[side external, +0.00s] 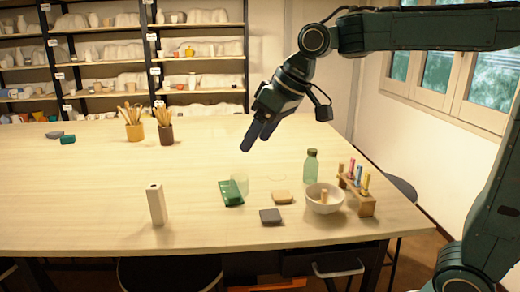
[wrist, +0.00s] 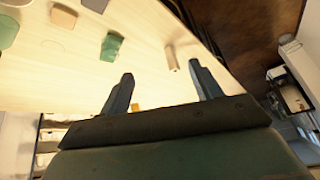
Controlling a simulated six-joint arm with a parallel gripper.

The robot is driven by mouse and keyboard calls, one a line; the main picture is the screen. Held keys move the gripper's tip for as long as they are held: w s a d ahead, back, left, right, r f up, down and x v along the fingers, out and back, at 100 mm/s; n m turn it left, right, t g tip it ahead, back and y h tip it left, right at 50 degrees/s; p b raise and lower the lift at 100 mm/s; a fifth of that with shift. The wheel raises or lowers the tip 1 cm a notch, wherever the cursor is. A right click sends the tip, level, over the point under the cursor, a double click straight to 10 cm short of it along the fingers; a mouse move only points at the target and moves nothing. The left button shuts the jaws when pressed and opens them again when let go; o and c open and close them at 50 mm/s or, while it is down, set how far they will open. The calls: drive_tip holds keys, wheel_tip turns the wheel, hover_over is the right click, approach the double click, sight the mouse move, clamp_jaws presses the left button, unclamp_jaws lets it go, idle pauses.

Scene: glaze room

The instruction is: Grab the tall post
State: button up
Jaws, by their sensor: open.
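The tall post (side external: 156,205) is a pale, upright, square-sided block with a dark mark on its top. It stands alone on the table's front left part in the side view. It also shows as a pale post (wrist: 172,58) in the wrist view, in the picture between my fingertips but beyond them. My gripper (side external: 257,142) is open and empty, well above the table and to the right of the post. Its two dark fingers (wrist: 160,69) show apart in the wrist view. Nothing hides the post in the side view.
A green block (side external: 231,194), a tan block (side external: 282,197), a grey block (side external: 270,216), a green bottle (side external: 311,167), a white bowl (side external: 324,204) and a wooden rack (side external: 357,198) stand to the post's right. Brush pots (side external: 134,131) stand behind. The table (side external: 90,190) around the post is clear.

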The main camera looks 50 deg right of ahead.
drive_tip(key=w+a+f+n+y, duration=0.1)
drive_tip(key=w+a+f, duration=0.15)
drive_tip(key=w, duration=1.05)
drive_tip(key=n+y, duration=0.1)
drive_tip(key=n, duration=0.1)
approach(157, 186)
wheel_tip(157, 186, up, 2)
drive_tip(key=shift+s+d+g, duration=0.1)
drive_tip(key=shift+d+g, duration=0.2)
drive_tip(key=shift+x, duration=4.25)
drive_tip(key=shift+x, duration=2.6)
drive_tip(key=shift+s, duration=0.15)
drive_tip(key=shift+c, duration=0.4)
drive_tip(key=c, duration=1.2)
